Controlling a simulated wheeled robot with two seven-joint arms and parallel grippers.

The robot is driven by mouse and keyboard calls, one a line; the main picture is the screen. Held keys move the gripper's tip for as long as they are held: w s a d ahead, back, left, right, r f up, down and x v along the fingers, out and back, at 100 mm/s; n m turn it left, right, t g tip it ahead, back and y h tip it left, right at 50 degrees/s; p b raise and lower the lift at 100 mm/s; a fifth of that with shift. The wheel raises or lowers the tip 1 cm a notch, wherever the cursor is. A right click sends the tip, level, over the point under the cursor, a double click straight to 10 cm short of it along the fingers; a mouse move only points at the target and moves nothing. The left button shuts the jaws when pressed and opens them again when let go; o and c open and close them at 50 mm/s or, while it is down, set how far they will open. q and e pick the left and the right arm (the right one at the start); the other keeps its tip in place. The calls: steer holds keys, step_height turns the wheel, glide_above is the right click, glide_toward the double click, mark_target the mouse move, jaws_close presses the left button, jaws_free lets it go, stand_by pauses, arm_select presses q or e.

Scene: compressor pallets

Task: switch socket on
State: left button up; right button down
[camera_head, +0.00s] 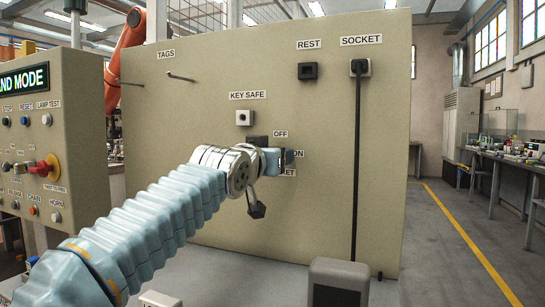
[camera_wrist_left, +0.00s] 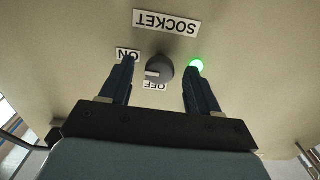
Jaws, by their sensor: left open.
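The socket switch is a dark round knob (camera_wrist_left: 160,68) with a white mark, seen upside down in the left wrist view. Its mark points left in the picture, towards the side of the ON label (camera_wrist_left: 128,55). The OFF label (camera_wrist_left: 155,86) is below the knob, and the SOCKET label (camera_wrist_left: 166,22) above it. A green lamp (camera_wrist_left: 197,65) is lit to the right. My left gripper (camera_wrist_left: 162,80) is open, its fingers on either side of the knob; I cannot tell whether they touch it. In the head view, my left gripper (camera_head: 283,159) is at the panel and hides the knob.
The beige panel (camera_head: 225,75) carries a KEY SAFE switch (camera_head: 244,118), tag pegs (camera_head: 181,77), a REST holder (camera_head: 307,71) and a black plug (camera_head: 359,68) with a hanging cable. A control box (camera_head: 55,135) stands left. Open floor lies right.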

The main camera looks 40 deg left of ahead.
arm_select(q)
steer(key=b+v, duration=0.2)
steer(key=v, duration=1.1)
steer(key=shift+s+b, duration=0.35)
steer(key=shift+b, duration=0.05)
steer(key=shift+d, duration=0.1)
